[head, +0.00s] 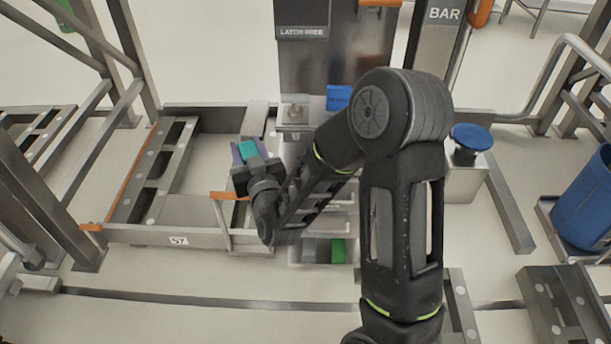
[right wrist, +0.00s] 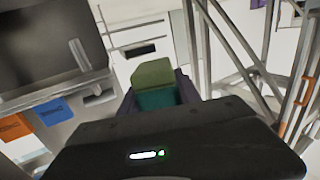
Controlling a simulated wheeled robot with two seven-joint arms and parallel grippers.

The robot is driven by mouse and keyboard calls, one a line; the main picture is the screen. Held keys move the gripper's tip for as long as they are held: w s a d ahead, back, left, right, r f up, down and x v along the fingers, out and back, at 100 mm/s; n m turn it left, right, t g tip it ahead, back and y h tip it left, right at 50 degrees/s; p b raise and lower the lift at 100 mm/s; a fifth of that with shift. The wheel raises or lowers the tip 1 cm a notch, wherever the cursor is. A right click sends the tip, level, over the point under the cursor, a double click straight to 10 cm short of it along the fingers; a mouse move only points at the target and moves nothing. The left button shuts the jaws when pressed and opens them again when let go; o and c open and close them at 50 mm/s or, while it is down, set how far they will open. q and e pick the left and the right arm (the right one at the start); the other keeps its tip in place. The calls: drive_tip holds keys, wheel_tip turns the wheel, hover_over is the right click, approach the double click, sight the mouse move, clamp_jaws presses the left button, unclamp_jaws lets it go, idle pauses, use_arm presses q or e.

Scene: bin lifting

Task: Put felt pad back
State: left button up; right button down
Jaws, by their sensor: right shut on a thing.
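The felt pad (head: 247,149) is a small teal block held between the purple fingers of my right gripper (head: 249,152), left of the picture's middle in the head view. In the right wrist view the felt pad (right wrist: 153,75) shows an olive face and a teal face between the fingers. My right gripper is shut on it and holds it over the left metal frame. A low tray (head: 293,253) below the drawers holds a green block (head: 338,250) and a grey-brown one. My arm partly hides the area right of the tray. My left gripper is not in view.
A steel frame (head: 200,236) with an orange handle (head: 229,196) stands below and around the right gripper. A steel column (head: 318,62) rises behind my arm. A blue-topped post (head: 472,137) and a blue drum (head: 585,200) are on the right. Floor at the front is mostly clear.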

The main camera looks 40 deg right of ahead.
use_arm(q)
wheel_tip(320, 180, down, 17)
drive_tip(key=b, duration=1.3)
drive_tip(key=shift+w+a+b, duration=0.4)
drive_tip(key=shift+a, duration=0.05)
use_arm(e)
drive_tip(key=s+d+f+m+g+h, duration=0.3)
drive_tip(key=s+d+f+h, duration=0.3)
drive_tip(key=d+f, duration=0.5)
drive_tip(key=shift+s+f+m, duration=0.6)
drive_tip(key=shift+s+m, duration=0.05)
drive_tip(key=shift+m, duration=0.15)
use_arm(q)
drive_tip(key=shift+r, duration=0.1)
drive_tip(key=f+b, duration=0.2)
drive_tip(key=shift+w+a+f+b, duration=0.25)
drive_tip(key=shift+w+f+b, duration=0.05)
use_arm(e)
drive_tip(key=x, duration=1.2)
drive_tip(key=r+x, duration=0.1)
drive_tip(key=x, duration=0.5)
drive_tip(key=shift+d+r, duration=0.1)
drive_tip(key=shift+s, duration=0.1)
wheel_tip(320, 180, down, 4)
drive_tip(key=shift+r+b, duration=0.15)
drive_tip(key=shift+b, duration=0.75)
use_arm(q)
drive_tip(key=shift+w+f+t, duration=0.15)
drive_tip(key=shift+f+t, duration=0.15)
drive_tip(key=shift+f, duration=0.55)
